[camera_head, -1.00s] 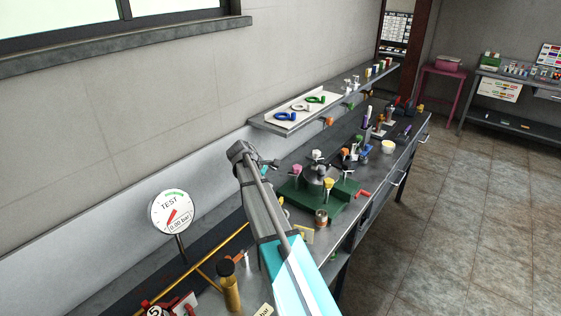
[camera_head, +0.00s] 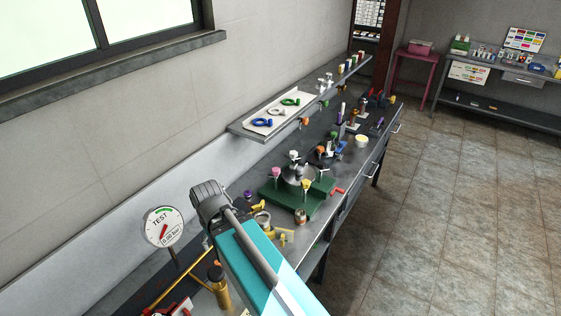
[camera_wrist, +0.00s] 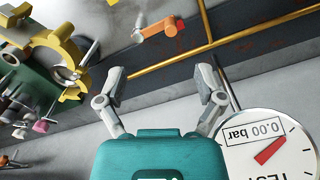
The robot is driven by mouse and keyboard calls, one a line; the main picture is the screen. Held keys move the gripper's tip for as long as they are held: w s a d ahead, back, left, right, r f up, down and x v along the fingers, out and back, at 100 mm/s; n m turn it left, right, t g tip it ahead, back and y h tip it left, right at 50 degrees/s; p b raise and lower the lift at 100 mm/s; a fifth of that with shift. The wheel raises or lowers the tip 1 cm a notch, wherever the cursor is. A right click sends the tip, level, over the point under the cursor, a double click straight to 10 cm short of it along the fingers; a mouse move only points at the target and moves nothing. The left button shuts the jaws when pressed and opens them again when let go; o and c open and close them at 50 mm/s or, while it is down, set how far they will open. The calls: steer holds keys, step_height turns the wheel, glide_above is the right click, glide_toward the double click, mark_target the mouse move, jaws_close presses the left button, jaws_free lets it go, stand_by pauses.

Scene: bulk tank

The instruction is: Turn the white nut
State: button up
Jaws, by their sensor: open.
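In the head view, a small white-topped part (camera_head: 293,155), possibly the white nut, stands upright on top of the round grey body of the green fixture (camera_head: 283,207). A pink knob (camera_head: 276,172) and a yellow knob (camera_head: 306,185) stand around it. In the wrist view, a small white part (camera_wrist: 20,133) shows at the left edge beside a pink knob (camera_wrist: 40,126); I cannot tell if it is the nut. My gripper (camera_wrist: 162,84) is open and empty, to the right of these parts. In the head view my wrist hides the fingers.
A round test gauge (camera_head: 164,227) reading 0.00 bar stands close to my gripper and shows in the wrist view (camera_wrist: 262,145). A yellow pipe (camera_wrist: 180,62) crosses beyond the fingers. A yellow clamp-like part (camera_wrist: 72,62) lies left. A wall shelf (camera_head: 240,131) holds coloured rings.

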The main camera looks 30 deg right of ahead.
steer(key=c, duration=0.3)
steer(key=shift+c, duration=0.6)
steer(key=shift+s, duration=0.1)
